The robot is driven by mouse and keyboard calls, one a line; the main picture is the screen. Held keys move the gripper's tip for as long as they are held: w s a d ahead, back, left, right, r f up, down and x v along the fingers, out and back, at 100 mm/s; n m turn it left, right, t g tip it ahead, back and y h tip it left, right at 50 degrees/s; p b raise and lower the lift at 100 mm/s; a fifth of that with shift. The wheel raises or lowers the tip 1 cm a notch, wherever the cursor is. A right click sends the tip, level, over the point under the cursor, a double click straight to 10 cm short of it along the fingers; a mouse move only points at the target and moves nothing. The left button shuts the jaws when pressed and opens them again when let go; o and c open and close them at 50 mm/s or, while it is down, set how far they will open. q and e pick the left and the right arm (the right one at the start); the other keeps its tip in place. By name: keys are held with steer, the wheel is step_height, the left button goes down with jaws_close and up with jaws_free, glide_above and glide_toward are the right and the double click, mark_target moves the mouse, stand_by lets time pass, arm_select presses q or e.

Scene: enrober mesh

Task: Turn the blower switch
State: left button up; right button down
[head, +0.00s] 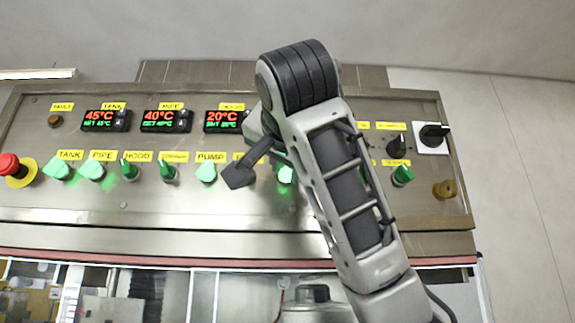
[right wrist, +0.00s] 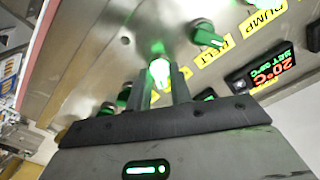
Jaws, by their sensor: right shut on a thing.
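My right gripper (right wrist: 165,88) has its two dark fingers closed around a brightly lit green switch (right wrist: 158,70) on the steel panel, in the right wrist view. This switch sits beside the one labelled BELT (right wrist: 208,35); its own label is hidden by the hand, so I cannot read whether it is the blower. In the head view the lit switch (head: 286,174) shows beside my right arm, which hides most of that part of the panel. My left gripper is not in view.
The panel (head: 120,213) carries a row of green switches, including PUMP (head: 206,172). Temperature displays (head: 106,120) stand above them. A red emergency button (head: 9,165) is at far left. A black rotary switch (head: 434,134) is at far right.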

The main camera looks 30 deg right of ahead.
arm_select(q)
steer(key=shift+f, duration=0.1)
arm_select(e)
steer(key=shift+n+b, duration=0.3)
steer(key=shift+n, duration=0.5)
steer(key=n, duration=0.3)
steer(key=shift+b, duration=0.4)
steer(key=shift+n, duration=1)
steer(key=n, duration=0.2)
steer(key=shift+n+b, duration=0.3)
steer(key=shift+b, duration=0.05)
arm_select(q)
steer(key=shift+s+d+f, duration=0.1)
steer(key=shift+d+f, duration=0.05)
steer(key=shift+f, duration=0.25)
arm_select(e)
steer(key=shift+n, duration=1.5)
